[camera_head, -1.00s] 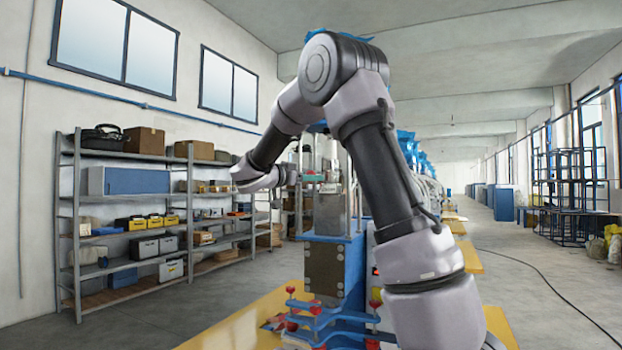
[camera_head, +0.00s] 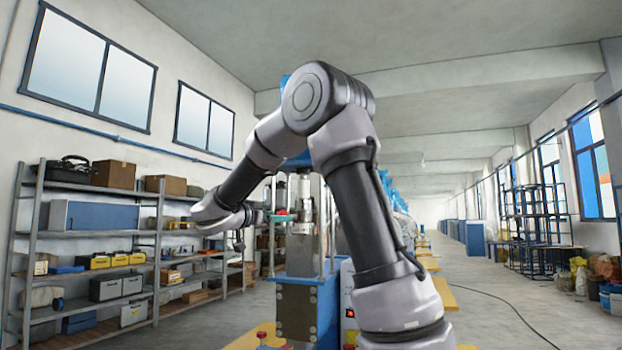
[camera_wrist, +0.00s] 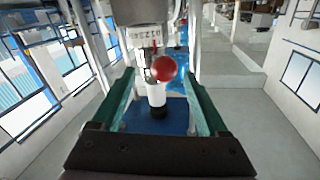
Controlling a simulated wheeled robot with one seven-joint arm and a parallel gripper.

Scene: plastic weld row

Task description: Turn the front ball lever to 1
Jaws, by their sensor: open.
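The front ball lever shows in the wrist view as a red ball (camera_wrist: 164,68) in front of the machine's grey metal head (camera_wrist: 143,35). My gripper (camera_wrist: 158,82) is open, with one green finger to the left of the ball and one to the right. The ball appears between the fingertips, with gaps on both sides; I cannot tell whether it is level with the tips or beyond them. Dark marks show on the head, too small to read. In the head view my gripper (camera_head: 281,217) is small beside the front machine's column (camera_head: 302,225).
The front machine has a blue body (camera_head: 308,305) and a yellow table (camera_head: 255,336); more machines stand behind it. Grey shelves (camera_head: 155,235) with boxes line the left wall. A blue plate (camera_wrist: 172,110) lies below the ball. The aisle floor (camera_head: 480,305) at right is mostly clear, with a cable.

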